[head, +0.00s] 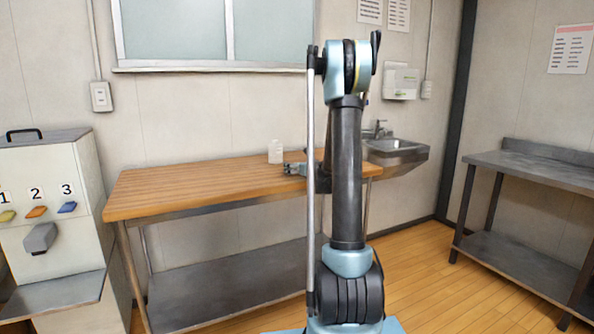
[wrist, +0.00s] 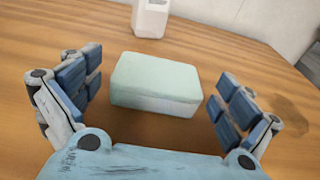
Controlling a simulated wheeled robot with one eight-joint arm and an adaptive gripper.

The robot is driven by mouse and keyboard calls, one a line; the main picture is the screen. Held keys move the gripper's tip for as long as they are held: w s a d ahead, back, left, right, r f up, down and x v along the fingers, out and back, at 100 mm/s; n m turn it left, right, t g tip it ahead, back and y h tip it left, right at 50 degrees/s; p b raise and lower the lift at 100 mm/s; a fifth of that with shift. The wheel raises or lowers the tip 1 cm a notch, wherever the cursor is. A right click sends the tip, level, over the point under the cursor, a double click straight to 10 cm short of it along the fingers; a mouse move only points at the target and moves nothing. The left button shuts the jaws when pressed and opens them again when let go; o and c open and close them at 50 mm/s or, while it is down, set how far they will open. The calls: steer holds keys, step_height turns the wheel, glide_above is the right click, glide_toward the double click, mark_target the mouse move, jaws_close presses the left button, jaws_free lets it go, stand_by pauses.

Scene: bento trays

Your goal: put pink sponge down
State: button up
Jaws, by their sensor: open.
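A pale mint-green sponge-like block (wrist: 156,85) lies flat on the wooden table top (wrist: 60,25) in the wrist view. No pink sponge shows in either view. My gripper (wrist: 160,90) is open around the block, one finger on each side, with visible gaps between the fingers and the block. In the head view my gripper (head: 292,169) is low over the right part of the wooden table (head: 190,185), partly behind my arm. The block cannot be made out there.
A white bottle (head: 275,152) stands just beyond the block, also in the wrist view (wrist: 150,18). The table's left part is clear. A sink (head: 396,150) is at the right, a numbered dispenser (head: 45,215) at the left, and a metal bench (head: 530,168) at far right.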

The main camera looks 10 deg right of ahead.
steer(key=shift+r, duration=0.45)
steer(key=v, duration=1.2)
steer(key=s+a+f+n+g, duration=0.2)
steer(key=s+a+n+g, duration=0.25)
steer(key=s+n, duration=0.5)
steer(key=s+a+f+n+g, duration=0.3)
steer(key=s+a+n, duration=0.4)
steer(key=s, duration=0.4)
steer(key=s+d+f+n+g+h, duration=0.1)
steer(key=s+d+f+n+g, duration=0.1)
steer(key=s+n, duration=0.3)
steer(key=s+d+f+n+g+h, duration=0.1)
steer(key=s+d+f+n+h, duration=0.1)
steer(key=s, duration=0.9)
steer(key=s+d+f+n+g+h, duration=0.2)
steer(key=s+f+n, duration=0.4)
steer(key=s+n, duration=0.3)
steer(key=shift+d+g, duration=0.35)
steer(key=shift+d, duration=0.4)
steer(key=shift+w, duration=0.1)
